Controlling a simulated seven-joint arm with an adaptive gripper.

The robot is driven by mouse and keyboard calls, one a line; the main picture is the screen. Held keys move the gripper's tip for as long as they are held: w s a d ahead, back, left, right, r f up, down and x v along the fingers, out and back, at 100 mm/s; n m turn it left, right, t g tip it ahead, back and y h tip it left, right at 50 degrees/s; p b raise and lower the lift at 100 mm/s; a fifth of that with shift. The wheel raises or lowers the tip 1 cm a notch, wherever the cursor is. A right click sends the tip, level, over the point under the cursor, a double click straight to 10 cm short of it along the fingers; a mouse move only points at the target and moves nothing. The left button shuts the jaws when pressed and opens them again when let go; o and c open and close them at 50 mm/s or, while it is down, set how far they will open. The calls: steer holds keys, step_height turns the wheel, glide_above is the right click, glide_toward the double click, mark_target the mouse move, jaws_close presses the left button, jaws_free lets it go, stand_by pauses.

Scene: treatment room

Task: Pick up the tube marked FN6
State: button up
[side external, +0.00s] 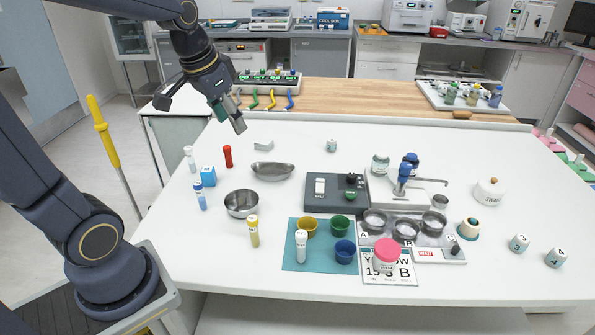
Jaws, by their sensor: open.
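Several small tubes stand on the white table, and their markings are too small to read, so I cannot tell which is FN6. They are a white-capped tube (190,159) at the far left, a red tube (228,156), a blue-capped tube (201,196), a yellow-capped tube (253,232), and a white-capped tube (301,246) on the teal mat (291,264). My gripper (241,124) is open and empty, pointing down above the table's back left part. It is apart from all the tubes, above and behind the red one.
A metal bowl (241,204) and a kidney dish (272,172) stand near the tubes. Yellow (307,226), green (339,226) and blue (345,251) cups share the mat. A blue box (208,176) stands beside the blue-capped tube. The table's back middle is mostly clear.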

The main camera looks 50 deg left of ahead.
steer(key=a+f+n+g, duration=0.2)
steer(key=a+f, duration=0.5)
steer(key=a, duration=0.3)
steer(key=n+g+h, duration=0.1)
steer(key=n+g, duration=0.1)
steer(key=n, duration=0.1)
glide_above(197, 183)
step_height(197, 183, down, 7)
step_height(197, 183, down, 10)
steer(key=shift+f, duration=3.35)
steer(key=shift+c, duration=0.3)
steer(key=c, duration=0.9)
steer(key=shift+r, duration=0.15)
